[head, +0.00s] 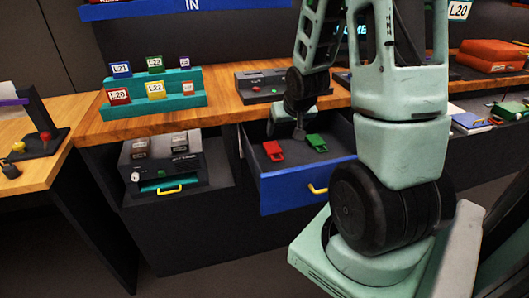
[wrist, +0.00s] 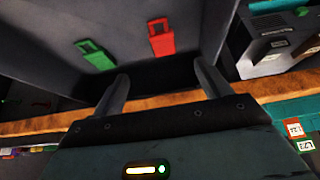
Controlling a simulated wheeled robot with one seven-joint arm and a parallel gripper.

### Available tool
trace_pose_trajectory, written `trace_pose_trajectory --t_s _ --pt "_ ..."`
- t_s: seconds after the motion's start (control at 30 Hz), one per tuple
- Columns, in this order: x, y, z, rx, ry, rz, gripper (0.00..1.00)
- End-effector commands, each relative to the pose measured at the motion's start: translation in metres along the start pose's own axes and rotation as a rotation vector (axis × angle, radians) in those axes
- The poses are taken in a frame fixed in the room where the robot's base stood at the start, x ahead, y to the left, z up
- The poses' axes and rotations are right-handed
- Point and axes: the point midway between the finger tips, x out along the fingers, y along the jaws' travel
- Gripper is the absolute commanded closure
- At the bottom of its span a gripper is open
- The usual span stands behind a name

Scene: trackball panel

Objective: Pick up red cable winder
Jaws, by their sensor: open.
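The red cable winder (head: 272,151) lies in the open blue-fronted drawer (head: 284,191), left of a similar green piece (head: 316,142). In the wrist view the red winder (wrist: 161,38) lies beyond the fingertips, on the drawer floor, and the green piece (wrist: 96,54) is to its left. My gripper (wrist: 160,80) is open and empty, with the two fingers apart. In the head view my gripper (head: 298,134) is over the back part of the drawer, close to both pieces and apart from the red one. Its fingers are small and dark there.
The wooden counter (head: 225,110) runs behind and above the drawer. On it stand a teal rack with labelled cards (head: 155,103) and a grey panel with buttons (head: 268,84). A dark machine with a yellow handle (head: 165,172) sits left of the drawer.

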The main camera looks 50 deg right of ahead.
Motion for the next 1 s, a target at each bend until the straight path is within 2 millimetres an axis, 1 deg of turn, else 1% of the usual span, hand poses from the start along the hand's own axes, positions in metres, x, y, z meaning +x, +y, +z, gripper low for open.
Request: trace_pose_trajectory --t_s 0.03,0.4,0.53,0.77,1.0 --pt "0.013 -0.001 0.002 -0.003 -0.004 0.000 0.24" --pt "0.080 -0.001 0.001 -0.002 -0.004 0.000 0.24" --pt "0.097 -0.001 0.000 -0.002 -0.002 -0.001 0.24" --pt "0.110 -0.002 -0.001 -0.003 -0.001 -0.001 0.24" --pt "0.143 -0.005 -0.006 -0.002 -0.002 -0.001 0.24"
